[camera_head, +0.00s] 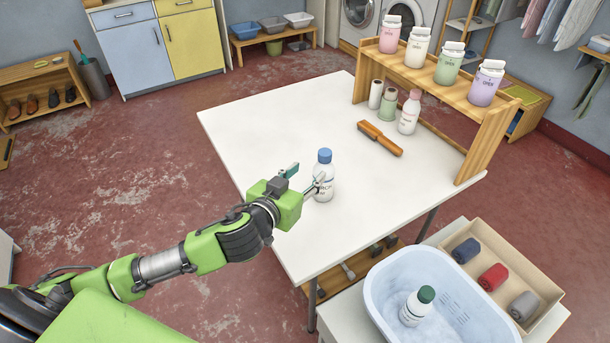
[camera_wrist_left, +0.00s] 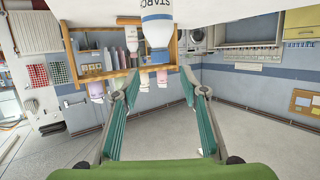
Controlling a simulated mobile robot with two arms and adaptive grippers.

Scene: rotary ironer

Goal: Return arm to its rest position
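My left gripper (camera_head: 305,181) reaches over the white table from the left in the head view. In the left wrist view its two teal-padded fingers (camera_wrist_left: 160,82) stand wide apart with nothing between the pads. A white bottle with a blue cap (camera_head: 324,176) stands upright on the table just beyond the fingertips. Its labelled body shows large at the top of the left wrist view (camera_wrist_left: 157,30), past the fingers. I cannot tell whether a fingertip touches it. My right gripper is not in view.
A pale blue basin (camera_head: 470,310) holding a green-capped bottle (camera_head: 417,305) stands at the front right, beside a box (camera_head: 545,290) of rolled cloths. Open floor lies left.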

